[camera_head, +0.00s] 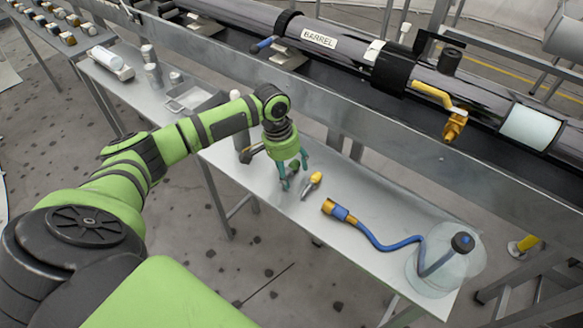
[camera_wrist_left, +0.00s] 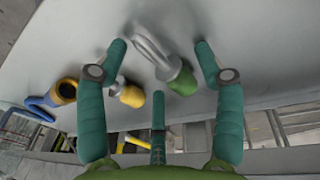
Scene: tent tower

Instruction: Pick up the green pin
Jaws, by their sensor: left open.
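The green pin (camera_wrist_left: 182,82) lies on the metal table, its green head near my gripper and its grey metal part pointing away in the left wrist view. In the head view, only a bit of the green pin (camera_head: 294,164) shows among my fingers. My left gripper (camera_head: 294,174) is open just above it. In the left wrist view, the fingers of the left gripper (camera_wrist_left: 160,52) stand on both sides of the pin, with clear gaps and no grip on it. My right gripper is not in view.
A yellow-headed pin (camera_head: 316,178) lies right beside the gripper; a blue hose (camera_head: 385,245) with a brass end is farther right, leading to a clear round cover (camera_head: 432,272). A grey tray (camera_head: 188,101) is to the left. The long barrel (camera_head: 345,52) runs behind the table.

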